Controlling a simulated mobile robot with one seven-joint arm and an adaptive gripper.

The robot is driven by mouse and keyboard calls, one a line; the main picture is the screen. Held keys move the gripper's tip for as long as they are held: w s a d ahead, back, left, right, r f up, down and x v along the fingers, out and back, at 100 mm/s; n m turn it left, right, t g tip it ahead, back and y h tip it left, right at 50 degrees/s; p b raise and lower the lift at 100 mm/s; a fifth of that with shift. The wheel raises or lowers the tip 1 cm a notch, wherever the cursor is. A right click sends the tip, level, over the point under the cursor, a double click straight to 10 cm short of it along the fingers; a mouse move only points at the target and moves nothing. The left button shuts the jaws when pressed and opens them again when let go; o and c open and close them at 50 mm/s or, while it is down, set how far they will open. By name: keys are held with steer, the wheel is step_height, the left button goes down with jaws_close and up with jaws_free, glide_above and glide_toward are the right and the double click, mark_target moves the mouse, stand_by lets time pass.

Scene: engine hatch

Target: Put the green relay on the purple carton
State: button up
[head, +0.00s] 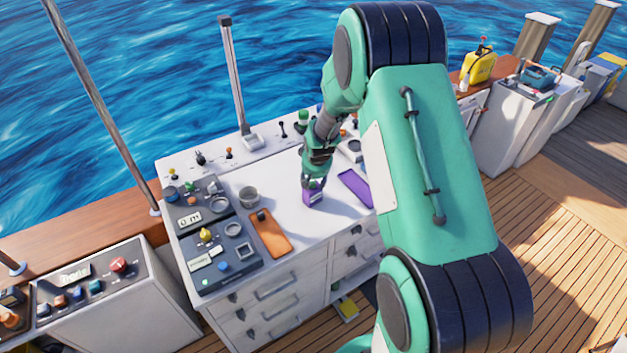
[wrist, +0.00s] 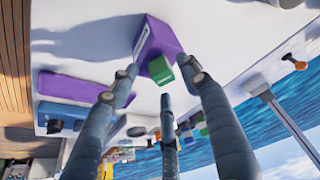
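The purple carton (wrist: 157,38) stands on the white worktop, with a pale label on one side. In the head view the carton (head: 308,197) is just under my gripper (head: 314,182). The small green relay (wrist: 160,70) shows at the top end of the carton and appears to rest on it; exact contact is hard to tell. In the wrist view my gripper (wrist: 158,76) has its fingers spread around the relay, with gaps visible at the sides. The relay is hidden or too small to make out in the head view.
A flat purple item (head: 356,188) lies right of the carton. An orange tray (head: 270,236) lies to the left, near a round grey dish (head: 249,196). Dark control panels (head: 222,262) fill the left end. Levers line the back ledge. Worktop around the carton is clear.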

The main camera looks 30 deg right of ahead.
steer(key=v, duration=1.2)
steer(key=shift+p, duration=0.3)
stand_by(0.3)
steer(key=shift+r, duration=0.1)
